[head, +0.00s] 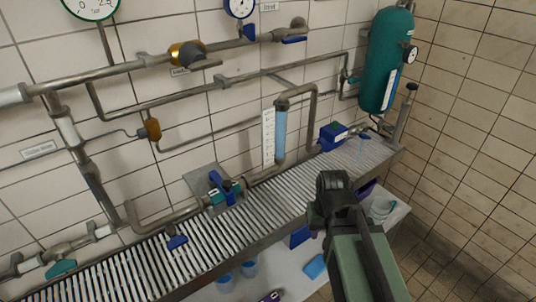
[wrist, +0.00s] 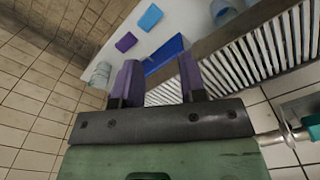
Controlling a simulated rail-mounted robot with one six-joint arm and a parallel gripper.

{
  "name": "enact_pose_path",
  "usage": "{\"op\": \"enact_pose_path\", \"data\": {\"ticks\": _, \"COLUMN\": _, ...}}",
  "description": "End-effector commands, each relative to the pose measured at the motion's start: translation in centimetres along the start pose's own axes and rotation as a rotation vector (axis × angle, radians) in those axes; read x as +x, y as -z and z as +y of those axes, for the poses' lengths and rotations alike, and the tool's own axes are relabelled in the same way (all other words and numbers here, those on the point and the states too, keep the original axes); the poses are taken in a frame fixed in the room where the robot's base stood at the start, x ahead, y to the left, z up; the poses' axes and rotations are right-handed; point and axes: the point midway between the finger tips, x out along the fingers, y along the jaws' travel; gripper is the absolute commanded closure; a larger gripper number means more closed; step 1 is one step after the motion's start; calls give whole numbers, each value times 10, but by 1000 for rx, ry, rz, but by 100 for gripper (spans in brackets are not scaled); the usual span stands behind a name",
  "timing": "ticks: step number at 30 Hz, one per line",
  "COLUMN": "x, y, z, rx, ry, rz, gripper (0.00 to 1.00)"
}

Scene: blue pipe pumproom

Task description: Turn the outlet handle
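Several blue-handled valves show in the head view, and I cannot tell from the small labels which is the outlet handle. One blue lever (head: 293,39) sits on the upper pipe at the top, right of a small blue gauge. Another blue handle (head: 221,188) is on a teal valve body at the middle left, above the grating. A third blue handle (head: 177,242) is lower left. My gripper (wrist: 159,75) shows two purple fingers standing apart with nothing between them. It is over the front edge of the bench, away from these handles.
A slatted metal grating (head: 262,207) runs along the tiled wall under the pipes. A clear tube (head: 280,130) rises mid-wall. Cups and blue pieces (head: 315,265) lie on the lower white shelf.

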Motion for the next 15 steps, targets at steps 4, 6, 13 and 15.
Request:
{"op": "enact_pose_path", "data": {"ticks": 4, "x": 0, "y": 0, "z": 0, "rx": 0, "ry": 0, "rz": 0, "gripper": 62}}
{"op": "enact_pose_path", "data": {"ticks": 6, "x": 0, "y": 0, "z": 0, "rx": 0, "ry": 0, "rz": 0, "gripper": 62}}
{"op": "enact_pose_path", "data": {"ticks": 13, "x": 5, "y": 0, "z": 4, "rx": 10, "ry": 0, "rz": 0, "gripper": 62}}
{"op": "enact_pose_path", "data": {"ticks": 15, "x": 18, "y": 0, "z": 17, "rx": 42, "ry": 0, "rz": 0, "gripper": 62}}
